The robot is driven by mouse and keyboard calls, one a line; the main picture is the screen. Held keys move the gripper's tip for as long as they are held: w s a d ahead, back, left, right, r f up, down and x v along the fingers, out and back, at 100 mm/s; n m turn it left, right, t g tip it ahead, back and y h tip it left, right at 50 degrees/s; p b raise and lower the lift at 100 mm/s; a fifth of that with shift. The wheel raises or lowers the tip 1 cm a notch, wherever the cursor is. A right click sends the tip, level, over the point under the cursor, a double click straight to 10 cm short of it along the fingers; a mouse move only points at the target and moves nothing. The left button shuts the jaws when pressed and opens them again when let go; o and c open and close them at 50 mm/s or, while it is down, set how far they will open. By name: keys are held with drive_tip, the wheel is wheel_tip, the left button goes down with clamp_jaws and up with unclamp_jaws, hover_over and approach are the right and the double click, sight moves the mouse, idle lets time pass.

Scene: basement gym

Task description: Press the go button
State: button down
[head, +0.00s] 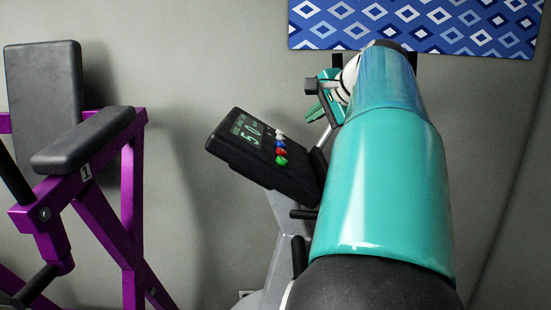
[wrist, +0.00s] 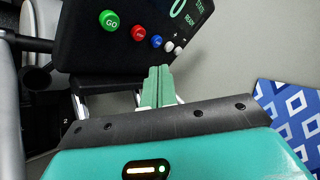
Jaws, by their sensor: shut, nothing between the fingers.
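The green go button (wrist: 110,20) is a domed button marked GO on the black console in the wrist view. In the head view the go button (head: 281,161) is the lowest of a row of coloured buttons. The console (head: 262,158) is tilted and has a lit green display. My gripper (wrist: 158,72) is shut and empty, its green fingers together. In the wrist view its tips are below and to the right of the go button, apart from it in the picture. In the head view my gripper (head: 312,112) is up and to the right of the console.
Red (wrist: 139,33), blue (wrist: 157,41) and white buttons (wrist: 173,48) sit beside the go button. Dark handlebars (head: 300,250) stand below the console. A purple weight machine (head: 132,200) with black pads is at left. A blue patterned panel (head: 420,25) hangs on the grey wall.

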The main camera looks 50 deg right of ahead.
drive_tip(key=shift+s+f, duration=0.1)
drive_tip(key=shift+w+a+f, duration=0.55)
drive_tip(key=shift+w+f, duration=0.05)
drive_tip(key=shift+f, duration=0.65)
drive_tip(key=shift+w+a+f, duration=0.5)
drive_tip(key=shift+w+f, duration=0.1)
drive_tip(key=shift+f, duration=0.6)
drive_tip(key=shift+w+a+f, duration=0.55)
drive_tip(key=shift+w+f, duration=0.05)
drive_tip(key=shift+f, duration=0.65)
drive_tip(key=shift+w+a+f, duration=0.1)
drive_tip(key=shift+w+f, duration=0.05)
drive_tip(key=shift+f, duration=0.2)
drive_tip(key=shift+w+a+f, duration=0.2)
drive_tip(key=shift+f, duration=0.15)
idle(0.3)
drive_tip(key=shift+s+d+r, duration=0.2)
drive_tip(key=shift+r, duration=0.2)
drive_tip(key=shift+s+d+r, duration=0.15)
drive_tip(key=shift+r, duration=0.2)
drive_tip(key=shift+s+d+r, duration=0.3)
drive_tip(key=shift+s+r, duration=0.05)
drive_tip(key=shift+r, duration=0.35)
drive_tip(key=shift+s+d+r, duration=0.25)
drive_tip(key=shift+s+r, duration=0.05)
drive_tip(key=shift+r, duration=0.4)
drive_tip(key=shift+s+d+r, duration=0.3)
drive_tip(key=shift+s+r, duration=0.05)
drive_tip(key=shift+r, duration=0.35)
